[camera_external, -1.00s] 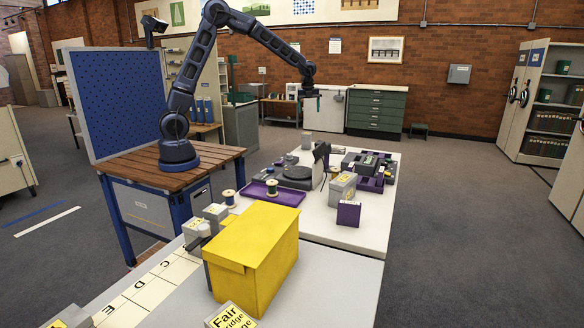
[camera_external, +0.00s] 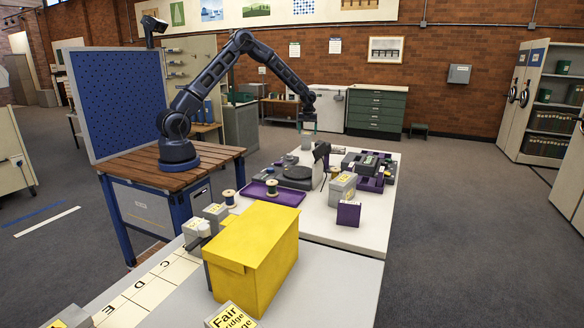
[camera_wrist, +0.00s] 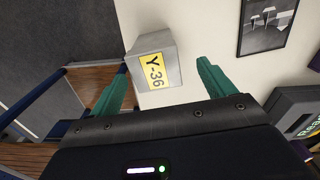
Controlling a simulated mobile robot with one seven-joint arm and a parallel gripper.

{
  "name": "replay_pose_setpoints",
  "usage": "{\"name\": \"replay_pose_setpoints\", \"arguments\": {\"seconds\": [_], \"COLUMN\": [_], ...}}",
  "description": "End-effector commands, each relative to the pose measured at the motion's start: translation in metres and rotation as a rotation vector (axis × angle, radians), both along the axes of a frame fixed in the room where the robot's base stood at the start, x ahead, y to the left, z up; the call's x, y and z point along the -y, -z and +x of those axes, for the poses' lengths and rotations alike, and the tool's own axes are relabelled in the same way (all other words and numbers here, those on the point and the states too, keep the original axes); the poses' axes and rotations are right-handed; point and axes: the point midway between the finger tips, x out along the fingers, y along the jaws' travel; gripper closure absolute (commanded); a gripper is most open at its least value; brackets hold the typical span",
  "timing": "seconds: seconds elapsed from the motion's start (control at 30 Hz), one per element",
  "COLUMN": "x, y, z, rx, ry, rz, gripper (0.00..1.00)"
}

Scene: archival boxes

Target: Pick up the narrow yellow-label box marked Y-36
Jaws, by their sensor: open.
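The narrow grey box (camera_wrist: 153,48) with the yellow Y-36 label (camera_wrist: 153,72) stands on the white table in the wrist view, label side towards my gripper. My gripper (camera_wrist: 160,82) is open and empty, its two green fingers apart. The box shows ahead of the gap between the fingertips; whether they overlap it in depth I cannot tell. In the external view my gripper (camera_external: 307,126) points down just above a small grey box (camera_external: 306,142) at the far end of the table. Its label cannot be read there.
A black-and-white photo (camera_wrist: 268,22) lies right of the box.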

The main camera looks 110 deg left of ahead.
Motion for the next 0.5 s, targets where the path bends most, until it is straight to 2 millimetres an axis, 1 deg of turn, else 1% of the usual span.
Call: {"name": "replay_pose_setpoints", "arguments": {"seconds": [0.03, 0.1, 0.37, 0.5], "x": [0.000, 0.000, 0.000, 0.000], "y": [0.009, 0.018, 0.034, 0.051], "z": [0.000, 0.000, -0.001, -0.005], "rx": [-0.002, -0.001, 0.000, -0.002], "ry": [0.000, 0.000, 0.000, -0.001], "rz": [-0.002, -0.001, -0.001, -0.002], "gripper": [0.18, 0.18, 0.18, 0.18]}}
